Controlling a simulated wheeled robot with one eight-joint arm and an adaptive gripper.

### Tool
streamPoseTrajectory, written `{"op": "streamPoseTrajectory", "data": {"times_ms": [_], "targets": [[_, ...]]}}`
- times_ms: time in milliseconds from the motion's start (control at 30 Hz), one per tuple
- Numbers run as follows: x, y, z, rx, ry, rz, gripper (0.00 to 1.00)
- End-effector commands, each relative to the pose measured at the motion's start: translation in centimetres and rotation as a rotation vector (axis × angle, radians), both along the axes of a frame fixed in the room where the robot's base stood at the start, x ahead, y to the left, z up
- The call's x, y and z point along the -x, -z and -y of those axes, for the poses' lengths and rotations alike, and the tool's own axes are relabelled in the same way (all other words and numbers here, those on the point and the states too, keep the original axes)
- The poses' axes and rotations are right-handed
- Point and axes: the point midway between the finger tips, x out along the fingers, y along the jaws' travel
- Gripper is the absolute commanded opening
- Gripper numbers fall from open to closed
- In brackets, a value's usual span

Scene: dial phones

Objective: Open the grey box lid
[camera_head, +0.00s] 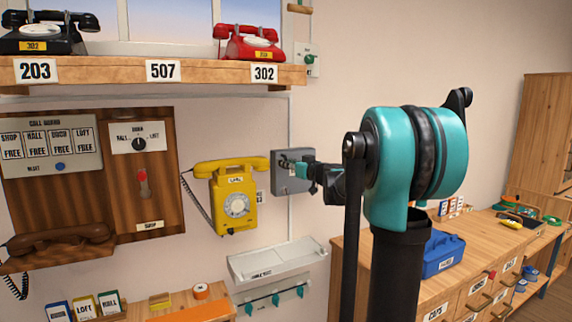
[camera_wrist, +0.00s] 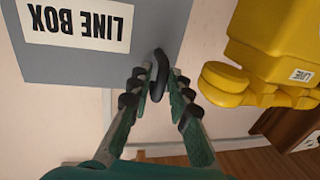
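The grey box (camera_head: 294,186) is mounted on the wall right of the yellow phone, and its lid looks shut. In the wrist view the grey lid (camera_wrist: 150,22) fills the upper left, with an upside-down "LINE BOX" label (camera_wrist: 78,27). A dark curved handle (camera_wrist: 159,68) sits at the lid's lower right corner. My gripper (camera_wrist: 157,76) has its fingers apart, one on each side of the handle. I see a gap on the right side; contact on the left is unclear. In the head view my gripper (camera_head: 300,167) is at the box front and hides part of it.
A yellow wall phone (camera_head: 235,200) hangs close left of the box; it also fills the right of the wrist view (camera_wrist: 270,60). A white tray (camera_head: 278,262) with teal hooks is below. A workbench (camera_head: 465,262) with a blue case (camera_head: 442,254) stands to the right.

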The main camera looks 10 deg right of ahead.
Motion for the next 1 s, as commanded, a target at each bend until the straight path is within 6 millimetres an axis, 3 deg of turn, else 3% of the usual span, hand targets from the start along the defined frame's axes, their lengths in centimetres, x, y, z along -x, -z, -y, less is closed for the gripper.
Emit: {"op": "streamPoseTrajectory", "data": {"times_ms": [100,267,767,1000], "targets": [[0.0,0.0,0.0,0.000,0.000,0.000,0.18],[0.0,0.0,0.0,0.000,0.000,0.000,0.00],[0.1,0.0,0.2,0.000,-0.005,0.000,0.00],[0.9,0.0,1.3,0.000,-0.073,0.000,0.00]]}}
